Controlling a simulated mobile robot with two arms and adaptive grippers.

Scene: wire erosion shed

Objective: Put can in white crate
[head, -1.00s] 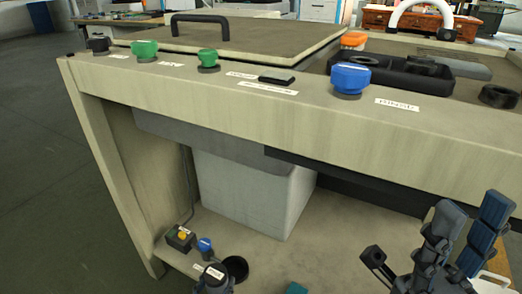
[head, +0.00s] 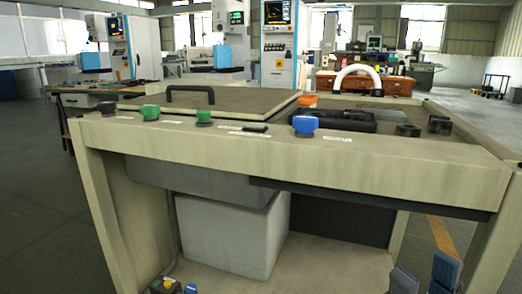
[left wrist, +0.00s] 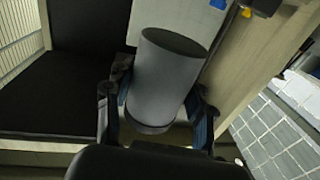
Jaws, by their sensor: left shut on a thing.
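A plain grey cylinder, which I take as the can (left wrist: 166,80), stands out in the left wrist view, tilted, with a dark round end.
A black tray (head: 345,120) lies on top. Machines stand behind.

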